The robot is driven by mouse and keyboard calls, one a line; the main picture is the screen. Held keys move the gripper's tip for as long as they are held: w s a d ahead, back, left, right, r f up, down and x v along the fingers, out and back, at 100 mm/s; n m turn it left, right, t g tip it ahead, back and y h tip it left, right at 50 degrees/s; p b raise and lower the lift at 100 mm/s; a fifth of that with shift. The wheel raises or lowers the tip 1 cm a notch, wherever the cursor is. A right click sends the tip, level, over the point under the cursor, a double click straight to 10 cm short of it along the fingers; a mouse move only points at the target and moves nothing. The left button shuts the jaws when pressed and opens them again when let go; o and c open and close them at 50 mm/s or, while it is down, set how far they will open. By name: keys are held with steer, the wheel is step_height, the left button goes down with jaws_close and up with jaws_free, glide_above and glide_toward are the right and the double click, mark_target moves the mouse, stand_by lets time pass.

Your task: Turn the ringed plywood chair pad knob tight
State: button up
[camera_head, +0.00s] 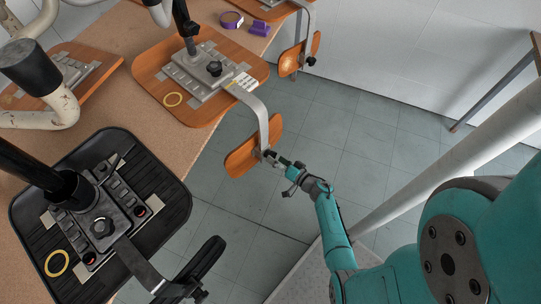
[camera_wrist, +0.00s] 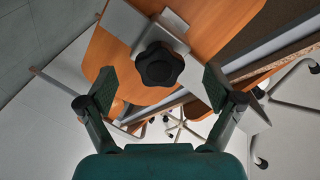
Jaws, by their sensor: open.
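In the wrist view the black lobed pad knob (camera_wrist: 160,66) sits on a metal bracket against the orange pad (camera_wrist: 218,25). My gripper (camera_wrist: 158,86) is open, with one finger on either side of the knob in the picture; no contact shows.
A black chair (camera_head: 165,190) with another yellow ring (camera_head: 56,263) lies at front left, its back pad (camera_head: 205,258) overhanging the floor. Another plywood back pad (camera_head: 300,54) hangs farther back. Purple items (camera_head: 259,29) lie on the table (camera_head: 120,120). Floor between table and wall is open.

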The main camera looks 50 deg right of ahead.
steer(key=shift+s+r, duration=0.15)
steer(key=shift+s, duration=0.7)
steer(key=shift+s+r, duration=0.1)
steer(key=shift+s, duration=0.75)
steer(key=shift+a, duration=0.1)
steer(key=s+a+r+n+t+h, duration=0.1)
steer(key=s+a+r+n, duration=0.1)
steer(key=s+a+r, duration=0.5)
steer(key=s+a+r+n+h, duration=0.15)
steer(key=s+a+r, duration=0.3)
steer(key=a, duration=0.45)
steer(key=s+a+r+n+g+y, duration=0.1)
steer(key=s+a+r+n, duration=0.1)
steer(key=s+r, duration=0.5)
steer(key=s+a+r+n+g+y, duration=0.1)
steer(key=s+a+r+n, duration=0.2)
steer(key=s+r, duration=0.5)
step_height(320, 180, up, 6)
steer(key=shift+a+f+n+g, duration=0.2)
steer(key=shift+n+g, duration=0.1)
steer(key=shift+n, duration=0.55)
steer(key=shift+y, duration=0.25)
